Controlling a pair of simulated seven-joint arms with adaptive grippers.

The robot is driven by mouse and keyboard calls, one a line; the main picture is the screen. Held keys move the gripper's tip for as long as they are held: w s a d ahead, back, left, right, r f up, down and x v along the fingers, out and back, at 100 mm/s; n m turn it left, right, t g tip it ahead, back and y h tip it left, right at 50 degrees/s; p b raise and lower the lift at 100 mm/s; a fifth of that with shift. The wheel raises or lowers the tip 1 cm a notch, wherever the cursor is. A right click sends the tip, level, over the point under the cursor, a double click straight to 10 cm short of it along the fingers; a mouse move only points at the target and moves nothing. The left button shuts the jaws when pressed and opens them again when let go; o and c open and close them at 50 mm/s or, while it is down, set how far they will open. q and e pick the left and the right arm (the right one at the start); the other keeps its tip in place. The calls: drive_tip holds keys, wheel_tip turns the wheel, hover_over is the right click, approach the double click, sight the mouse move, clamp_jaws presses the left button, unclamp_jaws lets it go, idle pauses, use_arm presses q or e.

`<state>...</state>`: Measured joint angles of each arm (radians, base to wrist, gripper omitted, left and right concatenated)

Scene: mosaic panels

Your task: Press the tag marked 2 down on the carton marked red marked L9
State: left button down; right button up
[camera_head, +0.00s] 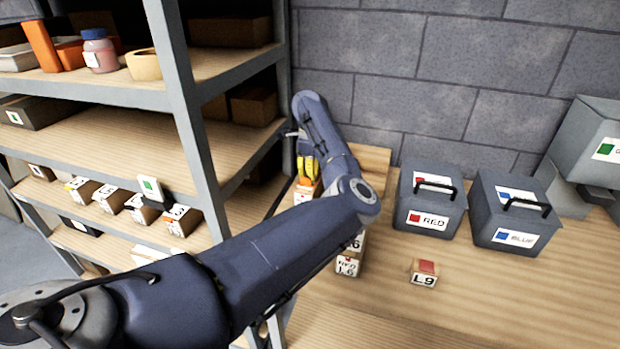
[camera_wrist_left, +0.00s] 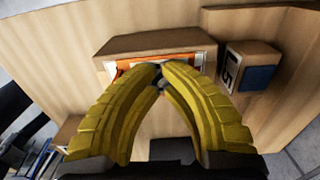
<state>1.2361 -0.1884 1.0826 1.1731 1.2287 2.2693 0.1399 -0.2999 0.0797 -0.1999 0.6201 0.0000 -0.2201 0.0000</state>
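The small carton marked L9 (camera_head: 424,280) with a red patch on top stands on the wooden table, right of my left arm. My left gripper (camera_head: 307,165) has yellow fingers and is well left of and behind that carton, partly hidden by my arm. In the left wrist view the fingertips (camera_wrist_left: 160,72) come together at an orange and white piece (camera_wrist_left: 190,62) on a wooden block. The fingers look shut; whether something thin is between them is not clear. No tag marked 2 can be made out. My right gripper is not in view.
A grey RED box (camera_head: 428,190) and a grey BLUE box (camera_head: 510,210) stand behind the carton. Cartons, one reading RED L6 (camera_head: 348,266), stand beside my arm. A shelf rack (camera_head: 185,110) fills the left. A blue-patched carton (camera_wrist_left: 240,65) is beside the fingers. The table's right front is clear.

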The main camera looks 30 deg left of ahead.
use_arm(q)
drive_tip(key=shift+r, duration=3.95)
